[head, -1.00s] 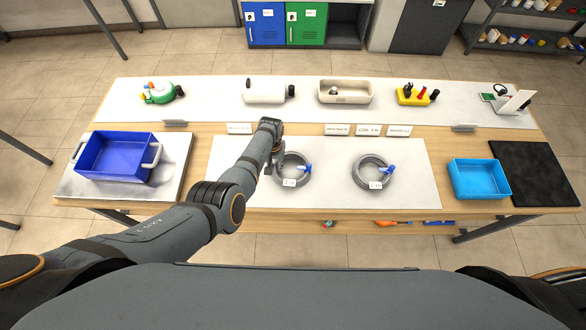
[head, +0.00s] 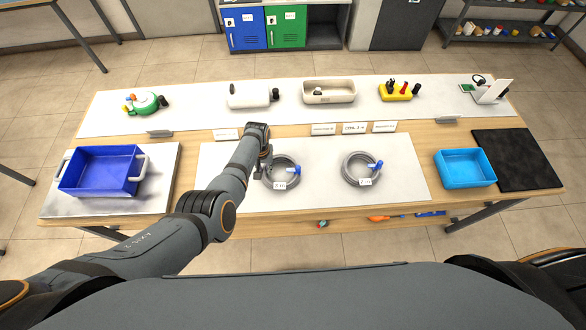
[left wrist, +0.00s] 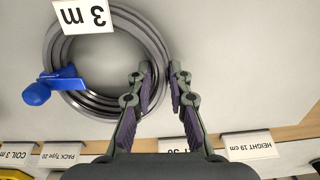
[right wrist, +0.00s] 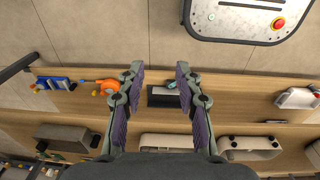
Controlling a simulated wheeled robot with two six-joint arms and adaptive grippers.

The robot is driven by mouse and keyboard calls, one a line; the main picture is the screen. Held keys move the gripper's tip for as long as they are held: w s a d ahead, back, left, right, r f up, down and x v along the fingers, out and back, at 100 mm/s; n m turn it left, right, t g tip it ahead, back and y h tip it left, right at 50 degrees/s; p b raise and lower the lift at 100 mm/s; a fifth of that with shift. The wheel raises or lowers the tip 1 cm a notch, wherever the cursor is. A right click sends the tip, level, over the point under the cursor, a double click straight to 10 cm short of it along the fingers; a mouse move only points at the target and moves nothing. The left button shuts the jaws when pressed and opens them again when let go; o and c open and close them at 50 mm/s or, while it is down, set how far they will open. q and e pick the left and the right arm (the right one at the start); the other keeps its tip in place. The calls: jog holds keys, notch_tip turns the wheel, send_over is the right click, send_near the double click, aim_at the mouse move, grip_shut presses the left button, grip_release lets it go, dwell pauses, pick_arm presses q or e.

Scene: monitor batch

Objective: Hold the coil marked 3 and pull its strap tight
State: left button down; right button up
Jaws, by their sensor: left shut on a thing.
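The coil marked 3 m (head: 268,184) is a grey ring lying flat on the white mat, with a white tag and a blue strap end (head: 295,169) on its right. In the left wrist view the coil (left wrist: 62,40) shows from the other side, with its blue strap end (left wrist: 55,84) at lower left. My left gripper (left wrist: 160,76) is shut on the coil's ring, one finger to each side of the band. In the head view my left gripper (head: 265,172) is at the coil's left edge. My right gripper (right wrist: 159,70) is open and empty.
A second grey coil (head: 347,176) with a blue strap end lies to the right. A blue crate (head: 100,184) stands at left, a light-blue tray (head: 466,179) and a black mat (head: 515,165) at right. Several items line the back of the table.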

jog(key=w+a+r+g+y, duration=0.25)
jog(key=w+a+r, duration=0.5)
jog(key=w, duration=0.45)
notch_tip(320, 180, up, 24)
jog(key=n+t+y, duration=0.4)
jog(key=n+y, duration=0.1)
jog(key=n, duration=0.9)
send_over(300, 166)
jog(key=s+d, duration=0.2)
jog(key=d, duration=0.2)
jog(key=shift+h, duration=0.25)
jog(key=shift+w+x, duration=0.15)
jog(key=shift+x, duration=1.5)
jog(key=shift+w+x, duration=0.1)
jog(key=shift+x, duration=1.6)
jog(key=shift+r, duration=0.1)
grip_shut()
